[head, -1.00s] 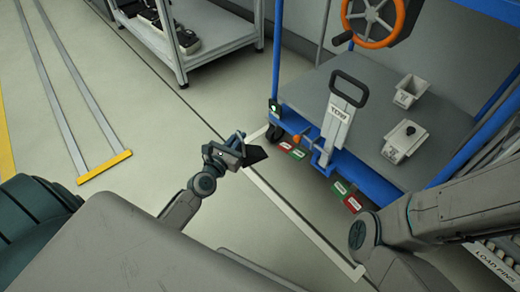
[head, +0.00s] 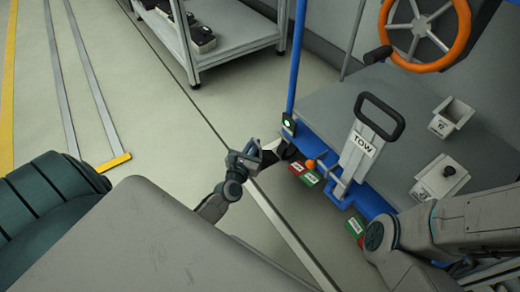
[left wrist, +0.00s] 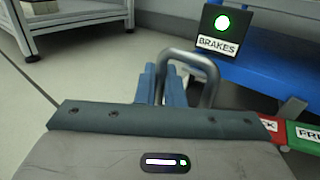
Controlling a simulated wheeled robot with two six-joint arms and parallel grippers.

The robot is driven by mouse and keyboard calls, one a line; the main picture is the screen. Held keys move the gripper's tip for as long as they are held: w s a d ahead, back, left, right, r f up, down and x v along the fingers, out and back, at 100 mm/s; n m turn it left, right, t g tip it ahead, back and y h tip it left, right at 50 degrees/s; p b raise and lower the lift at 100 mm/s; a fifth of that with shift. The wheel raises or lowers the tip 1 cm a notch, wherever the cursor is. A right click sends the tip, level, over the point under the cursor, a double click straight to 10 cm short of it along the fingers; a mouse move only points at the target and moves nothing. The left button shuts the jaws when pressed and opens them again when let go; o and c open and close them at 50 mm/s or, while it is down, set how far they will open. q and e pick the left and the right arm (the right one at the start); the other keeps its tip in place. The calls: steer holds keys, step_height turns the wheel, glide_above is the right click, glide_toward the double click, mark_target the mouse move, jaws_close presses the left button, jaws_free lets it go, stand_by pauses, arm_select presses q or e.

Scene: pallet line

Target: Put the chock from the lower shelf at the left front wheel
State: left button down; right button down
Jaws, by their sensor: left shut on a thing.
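My left gripper (head: 256,157) is shut on the dark chock (head: 269,158), low over the floor at the near left corner of the blue cart. The chock is mostly hidden by the gripper in the head view. In the left wrist view the blue fingers (left wrist: 162,88) are at a grey loop handle (left wrist: 205,70); the chock's body is hidden. The dark left front wheel (head: 288,148) is just right of the chock; I cannot tell if they touch. My right gripper is out of view.
A brakes box (left wrist: 222,30) shows a green light. Red and green pedals (head: 303,174) sit beside the wheel. A shelf rack (head: 235,38) with dark items stands at the back left. The left floor is clear.

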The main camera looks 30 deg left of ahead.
mark_target(258, 153)
arm_select(q)
step_height(258, 153, down, 8)
steer(key=b, duration=0.5)
steer(key=shift+w, duration=0.1)
steer(key=w, duration=0.1)
steer(key=w+b, duration=0.1)
steer(key=w+f+b, duration=0.1)
steer(key=shift+w+a+f, duration=0.1)
steer(key=shift+w+a, duration=0.3)
steer(key=shift+f, duration=0.15)
steer(key=c, duration=1.5)
jaws_free()
steer(key=shift+c, duration=0.2)
